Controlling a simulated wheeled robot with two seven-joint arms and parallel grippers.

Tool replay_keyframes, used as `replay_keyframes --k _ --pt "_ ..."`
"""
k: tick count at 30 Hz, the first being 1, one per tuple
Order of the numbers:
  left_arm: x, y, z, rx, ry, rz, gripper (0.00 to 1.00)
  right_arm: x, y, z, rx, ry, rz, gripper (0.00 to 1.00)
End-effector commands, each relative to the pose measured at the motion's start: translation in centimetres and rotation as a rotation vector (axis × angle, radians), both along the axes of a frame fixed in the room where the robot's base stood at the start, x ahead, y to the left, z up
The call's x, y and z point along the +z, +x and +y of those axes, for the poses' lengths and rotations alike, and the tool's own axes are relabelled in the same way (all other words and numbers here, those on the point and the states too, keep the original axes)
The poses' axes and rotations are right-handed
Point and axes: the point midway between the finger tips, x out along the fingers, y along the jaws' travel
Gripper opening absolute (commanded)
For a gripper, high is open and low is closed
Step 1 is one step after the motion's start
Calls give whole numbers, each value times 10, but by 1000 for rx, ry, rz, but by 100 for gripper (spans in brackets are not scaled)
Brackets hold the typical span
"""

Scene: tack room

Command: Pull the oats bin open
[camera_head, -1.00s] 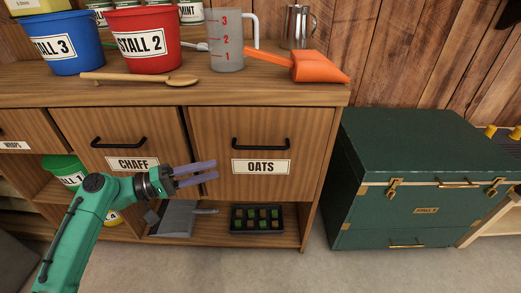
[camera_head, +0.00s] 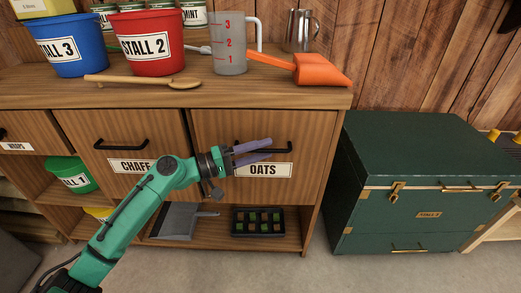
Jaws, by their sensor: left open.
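The oats bin (camera_head: 312,165) is a wooden bin front in the cabinet, flush with its neighbours, so it looks closed. It has a white OATS label (camera_head: 263,170) and a black bar handle (camera_head: 283,149) above the label. My left gripper (camera_head: 268,149) is open, its two purple-grey fingers pointing right at about the height of the handle. The fingers cover the left part of the handle; I cannot tell whether they touch it. My right gripper is not in view.
The chaff bin (camera_head: 90,131) is beside it on the left. On the counter are a red bucket (camera_head: 147,66), a measuring jug (camera_head: 229,60) and an orange scoop (camera_head: 320,71). A dustpan (camera_head: 174,221) and black tray (camera_head: 258,235) lie below. A green trunk (camera_head: 420,148) stands right.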

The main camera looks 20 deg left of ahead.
Motion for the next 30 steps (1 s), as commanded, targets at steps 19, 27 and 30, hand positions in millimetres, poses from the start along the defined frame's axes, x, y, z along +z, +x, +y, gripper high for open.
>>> replay_keyframes --k 19,27,30 --pt "0 -1 0 -1 0 0 0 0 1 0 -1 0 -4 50" --pt "-1 -1 0 -2 1 1 0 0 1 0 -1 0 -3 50" --pt "-1 -1 0 -2 1 1 0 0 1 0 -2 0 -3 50"
